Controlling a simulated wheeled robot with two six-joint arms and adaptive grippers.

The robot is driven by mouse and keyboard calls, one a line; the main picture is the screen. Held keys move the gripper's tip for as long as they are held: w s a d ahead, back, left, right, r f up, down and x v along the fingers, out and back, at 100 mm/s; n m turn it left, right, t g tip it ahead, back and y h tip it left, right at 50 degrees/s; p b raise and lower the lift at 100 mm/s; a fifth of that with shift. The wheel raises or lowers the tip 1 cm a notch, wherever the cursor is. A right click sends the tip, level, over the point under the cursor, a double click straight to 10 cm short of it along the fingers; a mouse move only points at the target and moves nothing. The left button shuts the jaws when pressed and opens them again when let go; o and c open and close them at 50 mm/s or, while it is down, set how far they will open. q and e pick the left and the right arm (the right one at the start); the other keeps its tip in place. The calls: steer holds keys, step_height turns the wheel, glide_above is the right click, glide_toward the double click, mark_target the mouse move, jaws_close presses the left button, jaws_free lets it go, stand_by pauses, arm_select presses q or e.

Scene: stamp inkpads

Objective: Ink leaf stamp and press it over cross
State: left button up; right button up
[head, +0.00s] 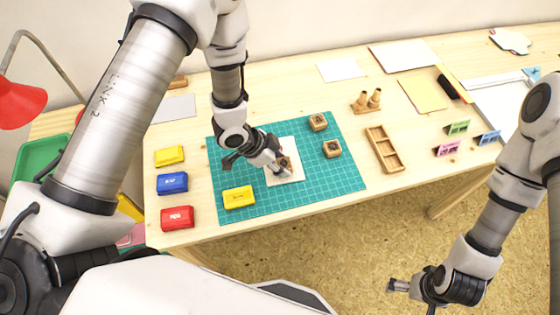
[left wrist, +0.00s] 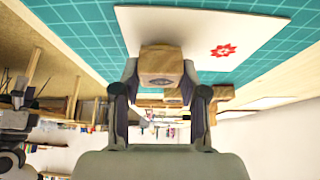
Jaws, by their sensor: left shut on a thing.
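My left gripper (head: 276,163) is shut on a wooden stamp (head: 287,164), over the white card (head: 284,144) on the green cutting mat. In the left wrist view the fingers (left wrist: 160,72) grip the sides of the stamp block (left wrist: 160,62). The card (left wrist: 190,30) there bears a red leaf-like mark (left wrist: 223,50) beside the stamp. I cannot tell whether the stamp touches the card; its underside is hidden. No cross shows clearly.
Two other wooden stamps (head: 318,121) (head: 332,148) stand on the mat (head: 220,215). A wooden tray (head: 384,149) lies right of the mat. The mat's right front is clear.

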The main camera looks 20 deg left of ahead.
arm_select(q)
steer(key=shift+r, duration=0.1)
step_height(320, 180, up, 6)
steer(key=p, duration=0.5)
steer(key=shift+f, duration=0.35)
stand_by(0.5)
